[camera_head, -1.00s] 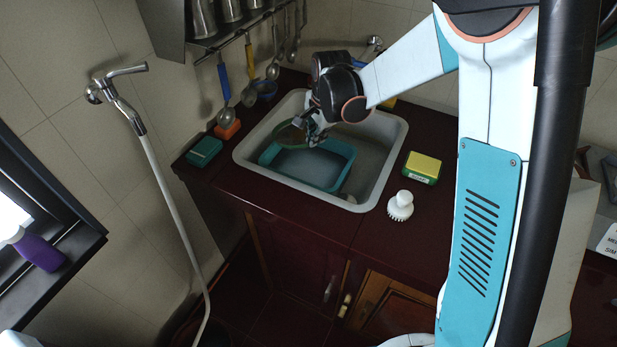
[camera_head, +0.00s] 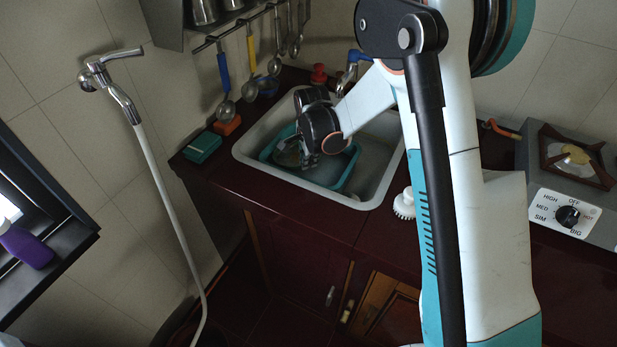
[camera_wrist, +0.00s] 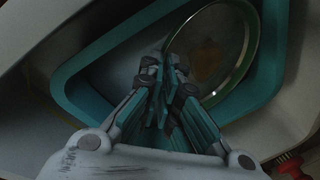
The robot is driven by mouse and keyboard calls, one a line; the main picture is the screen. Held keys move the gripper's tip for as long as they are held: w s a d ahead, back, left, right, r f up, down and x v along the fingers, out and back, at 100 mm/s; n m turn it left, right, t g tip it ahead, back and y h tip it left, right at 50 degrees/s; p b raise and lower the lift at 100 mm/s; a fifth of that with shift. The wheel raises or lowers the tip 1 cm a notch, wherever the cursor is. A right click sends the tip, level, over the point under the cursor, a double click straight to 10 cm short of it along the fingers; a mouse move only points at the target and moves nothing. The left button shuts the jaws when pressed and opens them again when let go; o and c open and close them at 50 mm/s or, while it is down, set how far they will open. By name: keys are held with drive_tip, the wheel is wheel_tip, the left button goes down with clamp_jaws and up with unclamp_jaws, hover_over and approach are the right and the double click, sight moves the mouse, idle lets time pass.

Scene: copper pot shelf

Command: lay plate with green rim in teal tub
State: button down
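The plate with the green rim (camera_wrist: 215,48) looks clear, with an orange-brown patch near its middle, in the wrist view. My gripper (camera_wrist: 168,80) is shut on the plate's near edge; the fingers hide that part of the rim. In the head view the plate (camera_head: 288,157) is tilted inside the teal tub (camera_head: 345,172), left of my gripper (camera_head: 308,158). The tub lies in the sink, and its wall surrounds the plate in the wrist view (camera_wrist: 75,85). I cannot tell whether the plate touches the tub's floor.
The pale sink (camera_head: 374,188) is set in a dark red counter (camera_head: 290,218). A white brush (camera_head: 404,204) stands right of it. A green box (camera_head: 202,147) and an orange block (camera_head: 228,125) are at its left. Ladles (camera_head: 250,75) hang behind. A stove (camera_head: 565,190) is at far right.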

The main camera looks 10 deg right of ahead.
drive_tip(key=b+x, duration=0.1)
drive_tip(key=x, duration=0.1)
drive_tip(key=s+x, duration=0.1)
drive_tip(key=x, duration=0.2)
drive_tip(key=shift+f+b, duration=0.4)
drive_tip(key=shift+f, duration=0.05)
drive_tip(key=shift+r, duration=0.1)
drive_tip(key=c, duration=1.8)
unclamp_jaws()
